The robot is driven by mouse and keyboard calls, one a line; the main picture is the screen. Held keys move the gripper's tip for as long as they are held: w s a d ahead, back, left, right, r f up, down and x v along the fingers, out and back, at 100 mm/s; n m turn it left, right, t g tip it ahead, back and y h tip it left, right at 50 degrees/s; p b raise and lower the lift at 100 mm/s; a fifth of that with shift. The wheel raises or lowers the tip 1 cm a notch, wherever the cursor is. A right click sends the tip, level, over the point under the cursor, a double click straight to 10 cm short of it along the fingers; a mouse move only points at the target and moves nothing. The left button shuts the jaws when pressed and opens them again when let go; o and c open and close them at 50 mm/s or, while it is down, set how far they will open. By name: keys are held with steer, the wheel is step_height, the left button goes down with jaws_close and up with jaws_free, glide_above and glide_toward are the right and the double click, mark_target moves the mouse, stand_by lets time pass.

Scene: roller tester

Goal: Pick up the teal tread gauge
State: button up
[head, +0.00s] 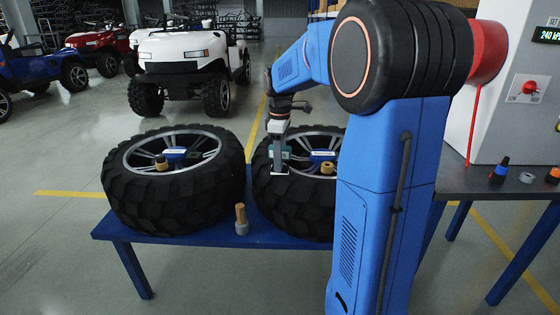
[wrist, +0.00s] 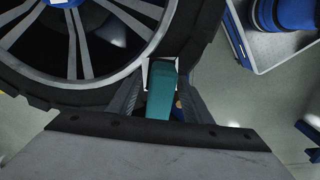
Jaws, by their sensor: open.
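The teal tread gauge (wrist: 163,92) shows in the wrist view between the two fingers of my gripper (wrist: 161,88), beside the edge of a tyre. In the head view, bits of the teal gauge (head: 289,153) show around my gripper (head: 279,165), at the left part of the right tyre. My gripper is open and points down, with its fingers on either side of the gauge. Whether the fingers touch it I cannot tell. The lower end of the gauge and what it rests on are partly hidden.
The left tyre (head: 130,194) and right tyre (head: 288,207) lie flat on a blue table (head: 185,238). Small blue and yellow items sit on their wheels. A wooden-topped peg (head: 241,220) stands at the front edge. A dark bench (head: 475,181) at right holds small items.

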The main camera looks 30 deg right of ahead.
jaws_close()
